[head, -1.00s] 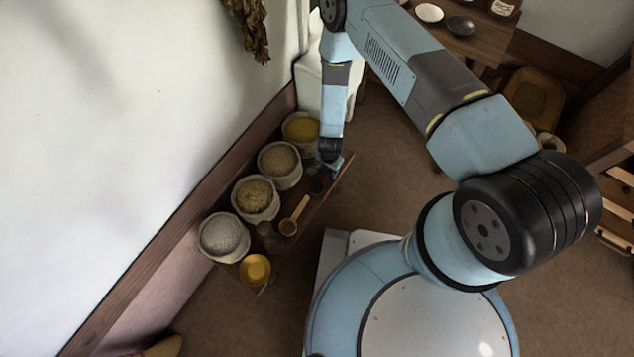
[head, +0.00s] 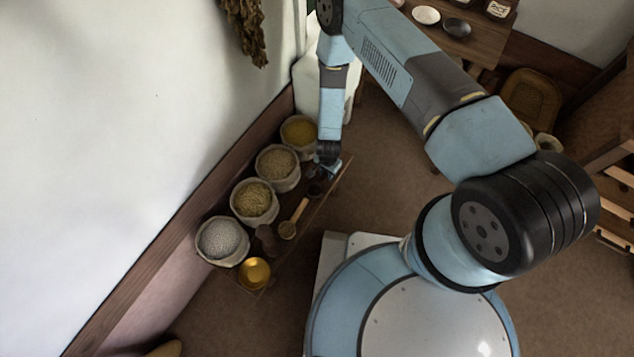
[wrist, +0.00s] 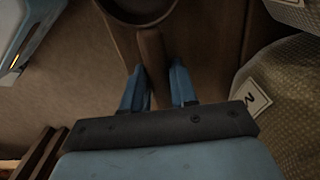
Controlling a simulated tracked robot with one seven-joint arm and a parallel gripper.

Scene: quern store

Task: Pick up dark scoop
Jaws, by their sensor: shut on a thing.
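The dark scoop (wrist: 151,48) has a round bowl at the top of the wrist view, partly cut off by the frame edge. Its brown handle points down between my fingers. In the head view the scoop (head: 315,190) is a small dark shape on the low wooden board (head: 330,190). My gripper (wrist: 158,70) is shut on the handle, one blue finger on each side. In the head view my gripper (head: 328,172) is low over the board's far end, and it hides part of the scoop.
Several open sacks, such as the yellow-filled one (head: 299,132), line the wall left of my gripper. A lighter scoop (head: 288,230), a dark brown vessel (head: 266,238) and a brass bowl (head: 255,271) sit nearer on the board. Floor right of the board is clear.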

